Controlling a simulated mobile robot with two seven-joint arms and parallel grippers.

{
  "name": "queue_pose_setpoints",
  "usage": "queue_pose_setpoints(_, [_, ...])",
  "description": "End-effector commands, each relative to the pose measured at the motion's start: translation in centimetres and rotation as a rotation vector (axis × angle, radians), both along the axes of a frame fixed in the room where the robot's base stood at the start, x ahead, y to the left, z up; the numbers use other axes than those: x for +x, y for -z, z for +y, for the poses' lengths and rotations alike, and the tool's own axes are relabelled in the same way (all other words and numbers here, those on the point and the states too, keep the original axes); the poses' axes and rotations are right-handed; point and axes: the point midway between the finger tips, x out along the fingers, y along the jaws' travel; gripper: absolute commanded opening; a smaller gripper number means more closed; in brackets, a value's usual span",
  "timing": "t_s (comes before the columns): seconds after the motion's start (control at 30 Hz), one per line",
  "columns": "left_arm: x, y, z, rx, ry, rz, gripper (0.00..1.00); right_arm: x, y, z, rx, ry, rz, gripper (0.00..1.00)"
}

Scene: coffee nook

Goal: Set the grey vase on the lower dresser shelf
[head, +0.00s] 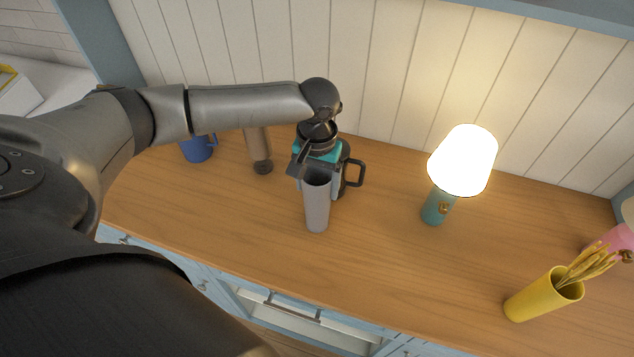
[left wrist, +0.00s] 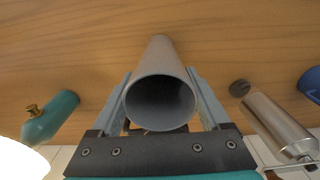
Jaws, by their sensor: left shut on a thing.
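The grey vase (head: 317,208) is a tall, plain, upright cylinder over the wooden dresser top (head: 380,265). My left gripper (head: 317,178) comes down from above and is shut on the vase near its rim. In the left wrist view the vase (left wrist: 158,62) stands between the two fingers (left wrist: 160,82), its round mouth facing the camera. I cannot tell for sure whether its base touches the wood. Below the top, the blue dresser front shows a pale recessed part (head: 300,322) with a dark handle; the lower shelf is not clearly visible. My right gripper is not in view.
A dark handled mug (head: 352,177) stands close behind the vase. A metallic cylinder (head: 259,150) and a blue mug (head: 196,149) are left. A lit lamp (head: 435,207) stands right, with a yellow holder (head: 540,296) at far right. The wood before the vase is clear.

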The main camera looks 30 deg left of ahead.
Motion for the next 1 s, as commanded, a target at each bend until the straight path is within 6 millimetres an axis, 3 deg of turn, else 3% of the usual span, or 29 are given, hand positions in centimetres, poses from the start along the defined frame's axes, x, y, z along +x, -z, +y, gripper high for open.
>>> queue_pose_setpoints(0.17, [0.0, 0.2, 0.0, 0.0, 0.0, 0.0, 0.0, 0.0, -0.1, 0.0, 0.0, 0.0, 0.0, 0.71])
queue_pose_setpoints(0.2, [0.0, 0.2, 0.0, 0.0, 0.0, 0.0, 0.83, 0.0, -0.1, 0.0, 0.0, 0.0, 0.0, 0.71])
queue_pose_setpoints(0.33, [0.0, 0.2, 0.0, 0.0, 0.0, 0.0, 0.98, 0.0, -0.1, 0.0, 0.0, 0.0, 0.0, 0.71])
queue_pose_setpoints(0.67, [0.1, -0.1, 0.0, 0.0, 0.0, -0.002, 1.0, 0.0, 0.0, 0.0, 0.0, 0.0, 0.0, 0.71])
queue_pose_setpoints(0.77, [0.1, -1.3, 0.1, 0.001, -0.002, -0.003, 1.0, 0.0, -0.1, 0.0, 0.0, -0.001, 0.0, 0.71])
queue_pose_setpoints(1.0, [0.1, -6.4, 0.0, 0.0, 0.0, -0.004, 1.0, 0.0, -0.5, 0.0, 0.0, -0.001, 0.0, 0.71])
